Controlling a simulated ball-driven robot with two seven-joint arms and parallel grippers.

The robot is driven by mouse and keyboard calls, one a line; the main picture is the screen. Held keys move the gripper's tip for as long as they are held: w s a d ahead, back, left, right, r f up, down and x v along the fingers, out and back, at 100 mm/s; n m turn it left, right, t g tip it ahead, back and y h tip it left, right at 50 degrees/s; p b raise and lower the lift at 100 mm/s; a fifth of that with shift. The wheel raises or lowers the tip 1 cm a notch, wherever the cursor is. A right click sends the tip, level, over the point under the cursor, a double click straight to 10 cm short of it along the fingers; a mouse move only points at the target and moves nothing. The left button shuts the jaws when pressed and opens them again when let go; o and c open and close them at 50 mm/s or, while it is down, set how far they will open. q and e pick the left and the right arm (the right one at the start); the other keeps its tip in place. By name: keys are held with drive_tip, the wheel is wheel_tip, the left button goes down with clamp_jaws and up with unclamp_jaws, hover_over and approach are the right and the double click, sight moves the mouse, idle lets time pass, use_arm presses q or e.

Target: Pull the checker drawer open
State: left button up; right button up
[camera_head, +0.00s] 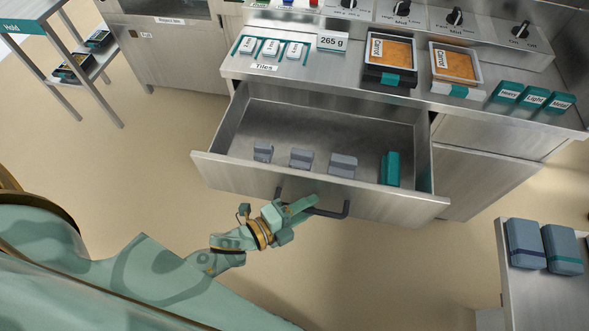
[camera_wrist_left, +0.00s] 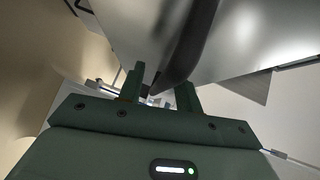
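The checker drawer (camera_head: 310,180) is a wide steel drawer under the counter, and it stands well out, with its inside visible. Three grey blocks (camera_head: 300,158) and one teal block (camera_head: 390,168) stand in it behind the front panel. A dark bar handle (camera_head: 335,213) is on its front and also shows in the left wrist view (camera_wrist_left: 190,40). My left gripper (camera_head: 306,203) is at the left part of the handle. In the left wrist view its fingers (camera_wrist_left: 160,92) are apart, with the dark handle filling most of the gap between them. My right gripper is not in view.
The steel counter (camera_head: 340,75) above carries white tiles, two orange-filled trays (camera_head: 455,63) and teal labelled blocks. A side table (camera_head: 545,290) with blue-grey packs is at the lower right. Floor between is clear.

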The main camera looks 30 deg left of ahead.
use_arm(q)
drive_tip(key=p+v, duration=0.3)
drive_tip(key=v, duration=1.3)
drive_tip(key=shift+s+p, duration=0.2)
drive_tip(key=shift+p, duration=0.15)
drive_tip(key=shift+r, duration=0.1)
